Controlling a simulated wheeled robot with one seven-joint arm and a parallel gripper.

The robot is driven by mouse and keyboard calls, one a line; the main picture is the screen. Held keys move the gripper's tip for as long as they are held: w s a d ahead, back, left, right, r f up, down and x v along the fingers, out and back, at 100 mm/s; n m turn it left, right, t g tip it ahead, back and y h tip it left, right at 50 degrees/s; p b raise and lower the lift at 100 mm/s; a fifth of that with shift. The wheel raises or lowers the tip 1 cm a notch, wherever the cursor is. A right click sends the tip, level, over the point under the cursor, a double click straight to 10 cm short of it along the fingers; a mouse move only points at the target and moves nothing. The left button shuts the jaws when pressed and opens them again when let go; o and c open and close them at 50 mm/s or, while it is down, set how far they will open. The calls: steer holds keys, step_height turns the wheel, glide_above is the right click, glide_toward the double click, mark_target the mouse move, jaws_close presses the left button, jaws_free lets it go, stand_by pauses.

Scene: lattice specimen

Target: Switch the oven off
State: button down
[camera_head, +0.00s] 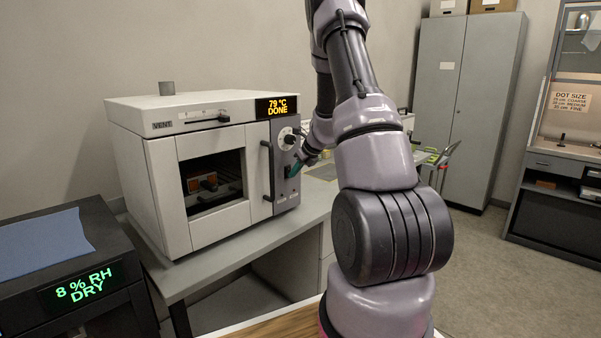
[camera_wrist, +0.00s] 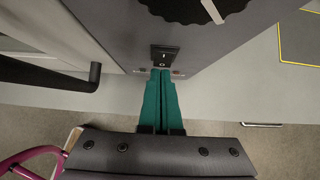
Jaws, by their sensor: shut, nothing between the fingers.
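The white oven (camera_head: 185,120) stands on a grey bench, its display (camera_head: 277,107) reading "79 °C DONE". Its dark control panel (camera_head: 285,140) is on the right of the front, with a round dial (camera_head: 287,137). My gripper (camera_head: 294,169) is at the lower part of this panel. In the wrist view, the green fingers of my gripper (camera_wrist: 161,74) are shut with nothing between them. Their tips are at the lower edge of a small black rocker switch (camera_wrist: 164,56), below the dial (camera_wrist: 200,8). I cannot tell whether they touch it or which way it is set.
The oven's vertical door handle (camera_head: 267,171) is left of my gripper and shows in the wrist view as a black bar (camera_wrist: 94,76). A dark cabinet (camera_head: 80,285) reading "8 % RH DRY" stands at left. A grey locker (camera_head: 465,100) stands behind; floor at right is clear.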

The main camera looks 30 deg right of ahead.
steer(key=shift+w, duration=0.1)
steer(key=shift+w+a, duration=0.15)
steer(key=shift+w, duration=0.1)
stand_by(0.3)
steer(key=shift+r, duration=0.1)
